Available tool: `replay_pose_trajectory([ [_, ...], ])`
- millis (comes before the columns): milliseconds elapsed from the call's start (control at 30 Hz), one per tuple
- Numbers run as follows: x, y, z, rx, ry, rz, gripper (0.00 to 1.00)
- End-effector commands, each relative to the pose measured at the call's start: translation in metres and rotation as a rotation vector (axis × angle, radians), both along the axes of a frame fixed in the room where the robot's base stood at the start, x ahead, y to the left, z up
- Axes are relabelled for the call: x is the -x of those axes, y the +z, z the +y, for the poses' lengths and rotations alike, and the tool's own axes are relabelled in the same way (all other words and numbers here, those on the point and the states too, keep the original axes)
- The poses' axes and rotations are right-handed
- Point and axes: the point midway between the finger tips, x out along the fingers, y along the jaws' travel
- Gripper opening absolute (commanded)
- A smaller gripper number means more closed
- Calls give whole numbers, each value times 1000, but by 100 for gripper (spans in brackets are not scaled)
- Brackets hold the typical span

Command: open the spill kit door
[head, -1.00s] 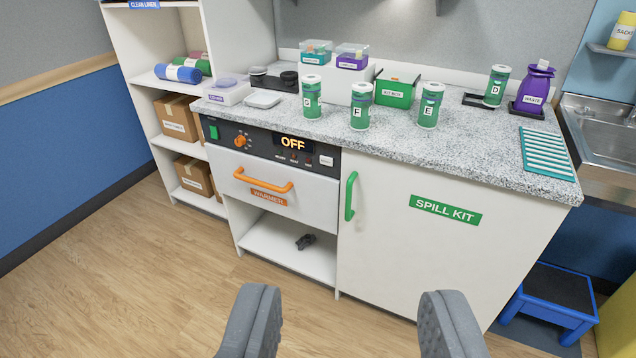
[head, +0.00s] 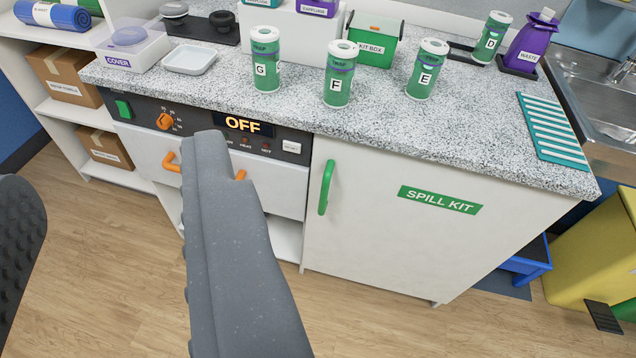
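The spill kit door (head: 395,240) is a white cabinet front with a green "SPILL KIT" label. It looks shut. Its vertical green handle (head: 326,187) is at the door's left edge. My gripper (head: 115,160) is open, its two grey fingers wide apart. The right finger stands left of the green handle in the picture and covers part of the warmer drawer. The left finger is at the picture's left edge, partly cut off. Nothing is between the fingers, and neither finger appears to touch the handle.
The warmer drawer (head: 285,187) with an orange handle is left of the door, under a panel reading "OFF". Several green canisters, one being canister F (head: 338,85), stand on the speckled counter (head: 400,130). A blue stool (head: 530,260) and yellow bin (head: 590,255) are at the right.

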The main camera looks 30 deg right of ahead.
Motion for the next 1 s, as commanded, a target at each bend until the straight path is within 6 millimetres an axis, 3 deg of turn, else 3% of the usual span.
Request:
replay_pose_trajectory([
  [267, -6, -1, -2, 3, -8, -1, 37],
  [367, -26, -8, -10, 14, -31, -7, 37],
  [467, -62, -23, -26, 39, -72, -15, 37],
  [700, -161, -84, -79, 125, -161, -58, 37],
  [1000, -245, -191, -148, 207, -185, -100, 37],
])
